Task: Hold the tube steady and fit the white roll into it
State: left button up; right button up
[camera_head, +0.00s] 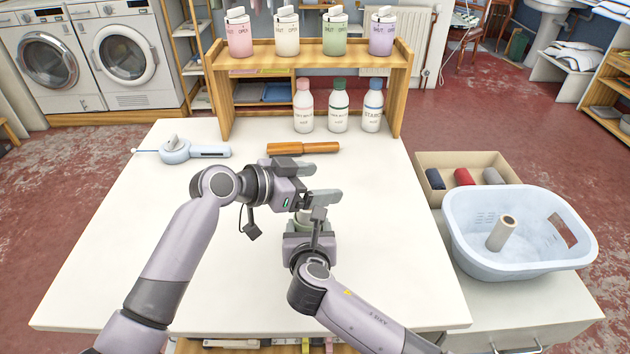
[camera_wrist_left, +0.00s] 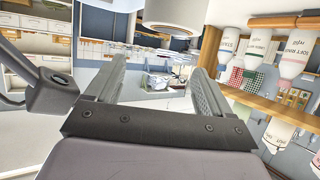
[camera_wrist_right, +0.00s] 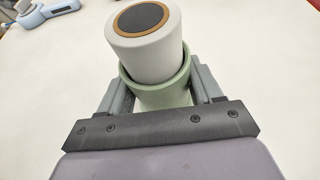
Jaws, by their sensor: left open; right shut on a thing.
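The pale green tube (camera_wrist_right: 165,95) stands between the fingers of my right gripper (camera_wrist_right: 160,90), which is shut on it. The white roll (camera_wrist_right: 148,50), with a brown ring and dark core on its end, sits partly in the tube's mouth. It leans a little and most of its length stands out above the rim. In the head view the tube (camera_head: 302,218) is partly hidden by my grippers. My left gripper (camera_head: 318,182) is open, just above the tube, and hides the roll there. A white round piece (camera_wrist_left: 178,14) shows at the top of the left wrist view, cut off.
On the white table (camera_head: 180,260) lie a wooden-handled tool (camera_head: 303,148) and a pale blue tool (camera_head: 195,151). A wooden shelf (camera_head: 310,53) with several bottles stands at the back. A blue basket (camera_head: 475,250) and a box (camera_head: 515,165) are at the right.

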pick_arm(q)
jog(key=shift+r, duration=0.1)
dwell(0.3)
notch_tip(320, 180, up, 7)
dwell(0.4)
pick_arm(e)
jog(key=o, duration=1.2)
jog(key=shift+o, duration=0.2)
